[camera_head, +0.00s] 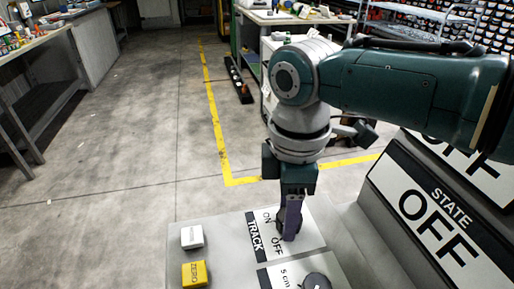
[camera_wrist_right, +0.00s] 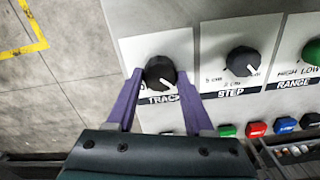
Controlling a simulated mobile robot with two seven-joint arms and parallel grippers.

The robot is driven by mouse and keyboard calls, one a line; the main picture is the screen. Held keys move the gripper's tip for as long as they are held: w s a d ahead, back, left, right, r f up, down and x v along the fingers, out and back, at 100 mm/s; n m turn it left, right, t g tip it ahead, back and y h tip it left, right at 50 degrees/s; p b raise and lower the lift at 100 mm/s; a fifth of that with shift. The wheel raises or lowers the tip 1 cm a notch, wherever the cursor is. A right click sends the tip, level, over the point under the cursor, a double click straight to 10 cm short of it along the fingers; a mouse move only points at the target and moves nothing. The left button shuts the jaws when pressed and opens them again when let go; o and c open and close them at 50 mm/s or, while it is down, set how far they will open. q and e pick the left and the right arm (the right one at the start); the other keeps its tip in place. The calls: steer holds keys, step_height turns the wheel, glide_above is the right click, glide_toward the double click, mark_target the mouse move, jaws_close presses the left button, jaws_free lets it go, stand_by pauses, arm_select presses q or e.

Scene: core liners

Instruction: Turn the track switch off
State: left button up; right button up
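The track switch is a round black knob (camera_wrist_right: 160,72) on a white plate labelled TRACK. My right gripper (camera_wrist_right: 160,74) has its two purple fingers on either side of this knob, with small gaps showing, so it looks open around it. The knob's white pointer line points to the lower right in the right wrist view; the OFF lettering there is hidden by a finger. In the head view the right gripper (camera_head: 291,232) points down at the TRACK plate (camera_head: 312,238), with ON and OFF readable and the knob partly hidden behind the fingers. My left gripper is not in view.
The STEP knob (camera_wrist_right: 242,61) and the green RANGE knob (camera_wrist_right: 312,52) sit beside it. White (camera_head: 192,237) and yellow ZERO (camera_head: 194,273) buttons are on the panel. A tilted sign (camera_head: 440,220) reads STATE OFF. The floor (camera_head: 130,150) beyond the panel is clear.

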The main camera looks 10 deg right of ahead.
steer(key=o, duration=0.3)
steer(key=shift+o, duration=0.2)
step_height(320, 180, up, 9)
steer(key=shift+f+p, duration=0.1)
steer(key=shift+p, duration=1.15)
steer(key=shift+r, duration=0.55)
